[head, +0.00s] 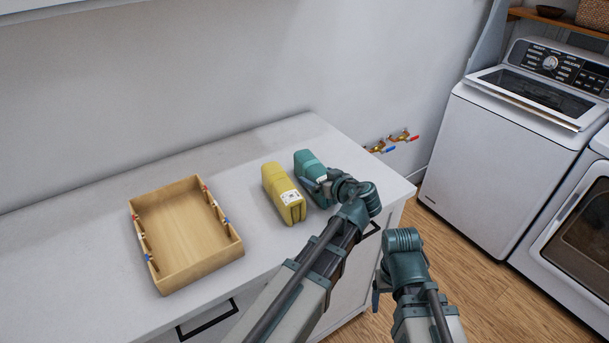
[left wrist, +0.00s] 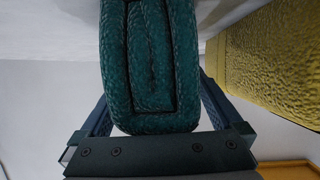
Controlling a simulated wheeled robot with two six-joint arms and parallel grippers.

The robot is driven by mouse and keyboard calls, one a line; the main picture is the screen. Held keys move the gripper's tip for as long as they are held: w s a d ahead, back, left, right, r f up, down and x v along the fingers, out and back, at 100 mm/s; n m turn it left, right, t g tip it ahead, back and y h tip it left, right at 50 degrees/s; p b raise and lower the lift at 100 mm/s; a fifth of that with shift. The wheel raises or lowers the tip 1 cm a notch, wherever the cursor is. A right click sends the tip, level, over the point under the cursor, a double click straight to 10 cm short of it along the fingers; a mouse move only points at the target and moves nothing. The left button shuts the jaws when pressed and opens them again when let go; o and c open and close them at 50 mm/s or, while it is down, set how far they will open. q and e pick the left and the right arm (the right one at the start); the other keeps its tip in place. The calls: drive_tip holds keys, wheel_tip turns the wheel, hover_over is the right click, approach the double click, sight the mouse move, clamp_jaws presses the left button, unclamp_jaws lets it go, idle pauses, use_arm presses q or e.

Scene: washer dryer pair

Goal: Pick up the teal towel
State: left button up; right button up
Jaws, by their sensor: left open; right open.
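The teal towel (head: 308,162) is a folded bundle on the white counter, to the right of a yellow towel. My left gripper (head: 317,188) is at the teal towel's near end, and its arm partly covers it. In the left wrist view the teal towel (left wrist: 150,65) stands between the two open fingers, with one finger on each side. I cannot tell whether the fingers touch it. My right gripper (head: 377,290) is open and empty, beyond the counter's right edge and over the floor.
The yellow towel (head: 284,192) lies close beside the left gripper and also shows in the left wrist view (left wrist: 272,60). An open wooden box (head: 160,272) sits at the left of the counter (head: 90,285). A washer (head: 488,165) stands at the right.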

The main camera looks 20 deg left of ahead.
use_arm(q)
drive_tip(key=shift+w+f, duration=0.1)
drive_tip(key=shift+d, duration=0.2)
drive_tip(key=shift+c, duration=0.3)
drive_tip(key=shift+a, duration=0.1)
drive_tip(key=c, duration=0.5)
clamp_jaws()
